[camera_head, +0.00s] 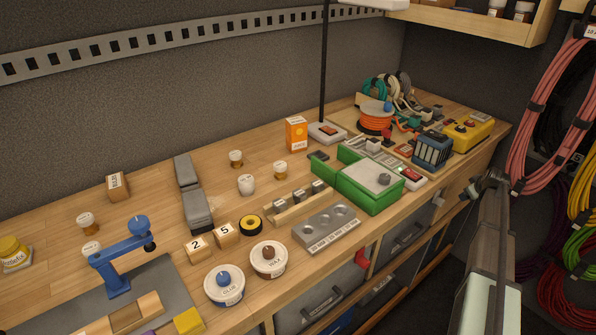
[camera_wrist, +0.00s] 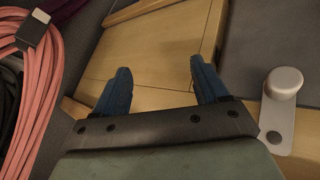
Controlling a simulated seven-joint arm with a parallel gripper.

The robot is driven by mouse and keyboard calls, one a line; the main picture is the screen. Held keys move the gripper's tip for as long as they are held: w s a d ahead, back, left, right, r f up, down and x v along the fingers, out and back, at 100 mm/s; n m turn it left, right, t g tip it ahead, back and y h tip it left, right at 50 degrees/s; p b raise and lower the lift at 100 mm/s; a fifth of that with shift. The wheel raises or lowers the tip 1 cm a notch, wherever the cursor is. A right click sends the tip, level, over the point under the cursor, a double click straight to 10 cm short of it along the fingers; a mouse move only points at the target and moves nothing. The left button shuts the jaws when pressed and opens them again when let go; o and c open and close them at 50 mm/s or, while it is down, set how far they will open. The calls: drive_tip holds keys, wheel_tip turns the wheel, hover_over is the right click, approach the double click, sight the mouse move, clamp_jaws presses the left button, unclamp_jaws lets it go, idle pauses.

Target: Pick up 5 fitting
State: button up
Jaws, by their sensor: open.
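A small light-wood block marked "5" (camera_head: 224,235) stands on the workbench in the head view, left of a yellow-and-black tape roll. A similar wood block marked "2" (camera_head: 197,249) stands close to its left. My gripper (camera_wrist: 160,64) is open and empty in the wrist view, with its two blue fingers spread apart over wooden panels. In the head view my arm is at the far right, beyond the bench's front edge and far from the "5" block. The "5" block is not in the wrist view.
Near the "5" block are the tape roll (camera_head: 251,225), a glue tub (camera_head: 224,285), a wax tub (camera_head: 268,260), a grey holed block (camera_head: 326,229) and a blue clamp arm (camera_head: 117,263). A green box (camera_head: 368,190) stands farther right. Pink cable coils (camera_wrist: 50,75) hang beside my gripper.

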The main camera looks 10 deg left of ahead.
drive_tip(key=w+d+r+n+t, duration=0.1)
drive_tip(key=w+d+r+t, duration=0.2)
drive_tip(key=r, duration=1)
drive_tip(key=w+d+r+n+t, duration=0.15)
drive_tip(key=w+r, duration=0.35)
drive_tip(key=r, duration=0.7)
drive_tip(key=w+a+r+n, duration=0.2)
drive_tip(key=w+a+r, duration=0.1)
drive_tip(key=a+r, duration=0.4)
drive_tip(key=a+n+g+y, duration=0.2)
drive_tip(key=a+n+y, duration=0.1)
drive_tip(key=a, duration=1.4)
drive_tip(key=n+g+h, duration=0.1)
drive_tip(key=n+g, duration=0.4)
drive_tip(key=g, duration=0.5)
hover_over(279, 164)
wheel_tip(279, 164, down, 4)
drive_tip(key=f, duration=0.1)
wheel_tip(279, 164, down, 8)
drive_tip(key=shift+s+a+r, duration=0.1)
drive_tip(key=shift+s+r, duration=0.05)
drive_tip(key=shift+d+f, duration=0.2)
drive_tip(key=shift+f, duration=2.35)
drive_tip(key=c, duration=1.2)
